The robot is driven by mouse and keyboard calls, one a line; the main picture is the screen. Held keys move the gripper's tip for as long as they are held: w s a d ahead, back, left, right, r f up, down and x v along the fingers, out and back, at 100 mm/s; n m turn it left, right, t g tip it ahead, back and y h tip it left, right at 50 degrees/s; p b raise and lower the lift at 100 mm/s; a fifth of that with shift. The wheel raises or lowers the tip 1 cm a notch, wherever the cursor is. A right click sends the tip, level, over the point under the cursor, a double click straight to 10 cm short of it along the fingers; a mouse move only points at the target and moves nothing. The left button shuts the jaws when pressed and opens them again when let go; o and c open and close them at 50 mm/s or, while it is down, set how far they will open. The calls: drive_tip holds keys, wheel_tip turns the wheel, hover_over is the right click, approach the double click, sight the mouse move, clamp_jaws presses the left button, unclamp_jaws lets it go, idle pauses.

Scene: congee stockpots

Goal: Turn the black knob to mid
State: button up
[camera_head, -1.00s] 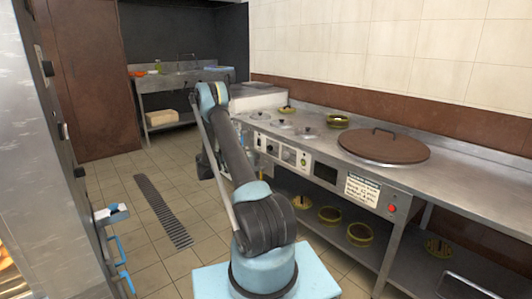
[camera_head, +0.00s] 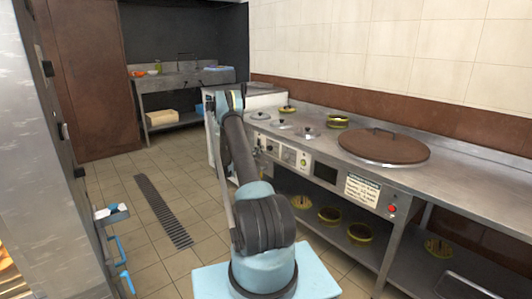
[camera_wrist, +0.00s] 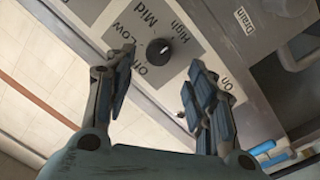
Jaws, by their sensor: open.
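The black knob (camera_wrist: 158,50) is round and sits on a grey dial plate in the wrist view. The words Off, Low, Mid (camera_wrist: 143,18) and High are printed around it. A small pale mark shows on the knob, but I cannot tell surely which word it points to. My gripper (camera_wrist: 160,75) is open, with one finger to the left of the knob and the other to its lower right. The fingers look apart from the knob. In the head view my arm hides most of the gripper near the counter's front panel.
A steel counter (camera_head: 455,165) runs along the right, with a large brown lid (camera_head: 383,146) on top. A red button (camera_head: 392,208) and a paper sign (camera_head: 362,188) are on its front. Several yellow-rimmed bowls stand on and under it.

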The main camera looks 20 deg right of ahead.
sight(268, 148)
drive_tip(key=shift+x, duration=3)
drive_tip(key=c, duration=1.1)
drive_tip(key=shift+o, duration=0.2)
drive_tip(key=shift+w+a, duration=0.1)
